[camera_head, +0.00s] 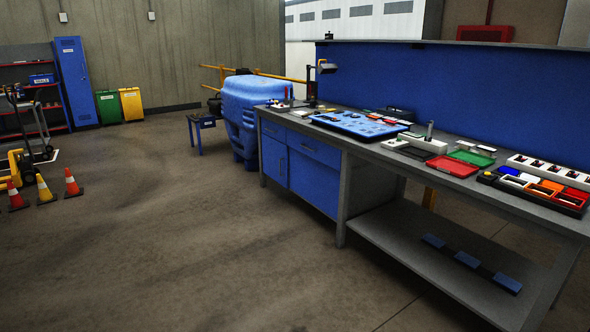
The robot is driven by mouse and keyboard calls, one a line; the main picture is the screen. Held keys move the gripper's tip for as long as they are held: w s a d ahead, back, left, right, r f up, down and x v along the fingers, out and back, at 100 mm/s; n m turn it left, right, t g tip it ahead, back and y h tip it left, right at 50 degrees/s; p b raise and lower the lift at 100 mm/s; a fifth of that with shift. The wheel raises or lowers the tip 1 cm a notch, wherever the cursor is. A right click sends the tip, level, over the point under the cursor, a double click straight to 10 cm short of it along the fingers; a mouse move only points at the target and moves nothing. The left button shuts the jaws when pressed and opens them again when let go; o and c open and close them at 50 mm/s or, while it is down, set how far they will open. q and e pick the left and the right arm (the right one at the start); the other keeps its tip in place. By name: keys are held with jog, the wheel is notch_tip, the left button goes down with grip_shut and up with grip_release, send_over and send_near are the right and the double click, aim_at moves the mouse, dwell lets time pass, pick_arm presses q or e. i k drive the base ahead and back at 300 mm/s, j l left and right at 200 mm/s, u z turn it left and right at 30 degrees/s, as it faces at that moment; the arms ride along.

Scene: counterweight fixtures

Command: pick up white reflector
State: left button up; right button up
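A black tray (537,205) at the right end of the grey workbench (468,187) holds small coloured pieces. A small white piece (512,181) lies near the tray's left side and looks like the white reflector, though it is too small to be sure. It sits beside blue, orange and red pieces. Neither of my grippers shows in this view, so nothing is seen touching the white piece.
A white box with dark slots (550,169) stands behind the tray. A red tray (452,167) and a green tray (472,157) lie to its left, with a blue board (357,124) farther left. Open floor (190,230) lies left of the bench; cones (72,183) stand far left.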

aim_at(481, 146)
jog(key=i+u, duration=0.25)
jog(key=i, duration=2.1)
